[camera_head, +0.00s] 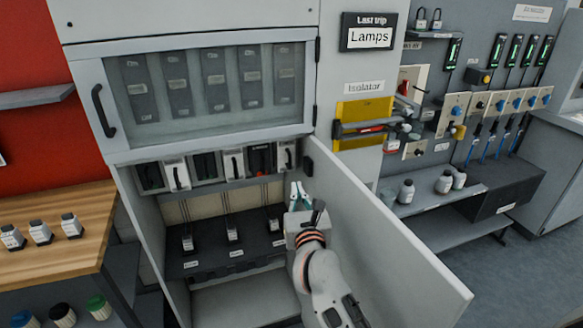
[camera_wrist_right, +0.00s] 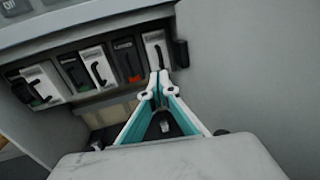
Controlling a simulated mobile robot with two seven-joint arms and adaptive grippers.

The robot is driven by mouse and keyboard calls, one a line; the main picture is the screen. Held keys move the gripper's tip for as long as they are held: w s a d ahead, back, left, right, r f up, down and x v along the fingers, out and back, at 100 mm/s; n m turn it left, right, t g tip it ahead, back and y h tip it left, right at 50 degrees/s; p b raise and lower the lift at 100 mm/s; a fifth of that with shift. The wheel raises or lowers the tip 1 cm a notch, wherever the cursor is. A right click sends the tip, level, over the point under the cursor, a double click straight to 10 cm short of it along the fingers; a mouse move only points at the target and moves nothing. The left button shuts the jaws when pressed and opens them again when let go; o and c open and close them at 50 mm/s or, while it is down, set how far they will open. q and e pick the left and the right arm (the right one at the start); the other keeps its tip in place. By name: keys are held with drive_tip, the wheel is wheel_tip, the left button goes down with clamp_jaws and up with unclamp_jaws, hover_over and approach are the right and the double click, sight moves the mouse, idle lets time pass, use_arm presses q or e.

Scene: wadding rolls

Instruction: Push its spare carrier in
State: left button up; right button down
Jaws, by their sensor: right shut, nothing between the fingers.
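A row of carriers sits under the glazed door of the grey cabinet, white ones between dark ones. The rightmost white carrier (camera_head: 286,155) has a black handle and also shows in the wrist view (camera_wrist_right: 155,48). Left of it is a dark slot with red parts (camera_head: 260,159), seen closer in the wrist view (camera_wrist_right: 127,60). Other white carriers (camera_head: 175,175) (camera_head: 234,163) are further left. My right gripper (camera_head: 298,190) is shut and empty, its tips (camera_wrist_right: 159,80) just below the rightmost carrier; I cannot tell if they touch. My left gripper is out of view.
An open grey door (camera_head: 390,230) stands close to the right of my right arm. Below the row, small dark units (camera_head: 232,234) stand on a black shelf. A wooden bench (camera_head: 50,210) is left; a tool panel and shelf with bottles (camera_head: 406,192) are right.

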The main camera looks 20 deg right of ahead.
sight(290, 161)
drive_tip(key=w, duration=0.4)
drive_tip(key=w+d, duration=0.1)
drive_tip(key=w, duration=0.3)
drive_tip(key=w+d, duration=0.1)
drive_tip(key=w, duration=0.2)
drive_tip(key=shift+w, duration=0.4)
